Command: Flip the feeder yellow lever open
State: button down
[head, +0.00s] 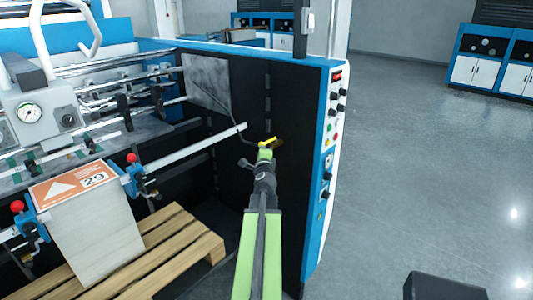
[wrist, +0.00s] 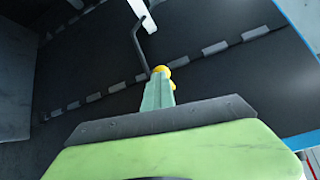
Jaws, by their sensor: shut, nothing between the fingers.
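The yellow lever (head: 268,141) sits against the dark inner side panel of the feeder, right at the end of my arm in the head view. My gripper (head: 265,153) is shut and empty, with its fingertips at or just in front of the lever. In the wrist view my gripper's closed fingers (wrist: 158,88) point at the yellow lever (wrist: 162,72), which shows past the tips and along their right side. The fingers hide part of the lever, and I cannot tell whether they touch it.
A bent dark rod (wrist: 139,42) runs close to the lever. A metal bar (head: 195,147) crosses left of my gripper. A paper stack (head: 95,235) on a wooden pallet (head: 185,238) stands lower left. The control panel (head: 331,130) edges the right side, with open floor beyond.

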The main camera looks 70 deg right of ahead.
jog(key=shift+w, duration=0.25)
jog(key=s+a+r+p, duration=0.1)
jog(key=s+r+p, duration=1)
jog(key=s, duration=0.1)
jog(key=shift+a, duration=0.2)
dwell(0.3)
